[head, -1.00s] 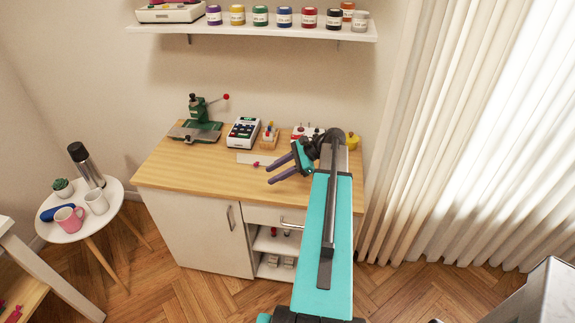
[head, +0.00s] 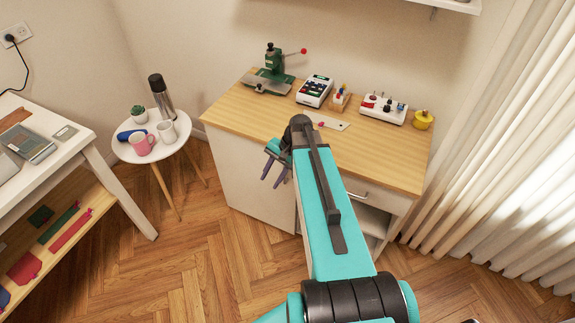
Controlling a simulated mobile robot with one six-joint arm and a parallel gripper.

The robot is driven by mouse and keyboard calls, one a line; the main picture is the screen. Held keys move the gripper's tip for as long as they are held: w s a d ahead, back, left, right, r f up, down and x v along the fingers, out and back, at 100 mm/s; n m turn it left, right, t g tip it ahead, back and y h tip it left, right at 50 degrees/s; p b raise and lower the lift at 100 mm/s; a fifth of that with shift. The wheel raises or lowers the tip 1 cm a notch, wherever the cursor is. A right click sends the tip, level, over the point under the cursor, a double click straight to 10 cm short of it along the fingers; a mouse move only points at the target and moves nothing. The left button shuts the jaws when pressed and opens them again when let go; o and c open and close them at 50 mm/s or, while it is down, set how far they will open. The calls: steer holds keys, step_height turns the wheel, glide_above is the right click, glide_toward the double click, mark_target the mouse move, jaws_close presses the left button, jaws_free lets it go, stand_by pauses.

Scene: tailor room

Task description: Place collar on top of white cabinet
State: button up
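The white cabinet (head: 250,186) with a wooden top (head: 385,160) stands ahead of me in the head view. My gripper (head: 273,182) is in front of the cabinet's left part, with its two purple fingers apart, pointing down, and nothing visible between them. My arm hides part of the cabinet's front and top. I cannot pick out the collar for certain. A red strip (head: 70,231), a green strip (head: 58,223) and a red piece (head: 25,268) lie on the low wooden shelf at the left, too small to identify.
A green press (head: 270,75), a card reader (head: 315,91), a white device (head: 384,109) and a yellow pot (head: 423,120) line the cabinet top's back. A round side table (head: 128,152) holds mugs and a flask (head: 161,97). The white table (head: 85,130) stands left. Floor between is clear.

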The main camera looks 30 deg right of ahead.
steer(key=s+a+f+n+g+h+b, duration=0.1)
steer(key=s+a+f+n+h, duration=0.15)
steer(key=a+f+n, duration=0.35)
steer(key=s+a+f+n+g+h+b, duration=0.1)
steer(key=s+a+f+n, duration=0.25)
steer(key=a, duration=0.45)
steer(key=s+a+f+n+g+h+b, duration=0.1)
steer(key=s+f+g+b, duration=0.3)
steer(key=s+f, duration=1.8)
steer(key=a+f+n+b, duration=0.1)
steer(key=b, duration=0.3)
steer(key=shift+s+f+n+g, duration=0.25)
steer(key=shift+n+g, duration=0.1)
steer(key=shift+g, duration=0.05)
steer(key=shift+a, duration=0.1)
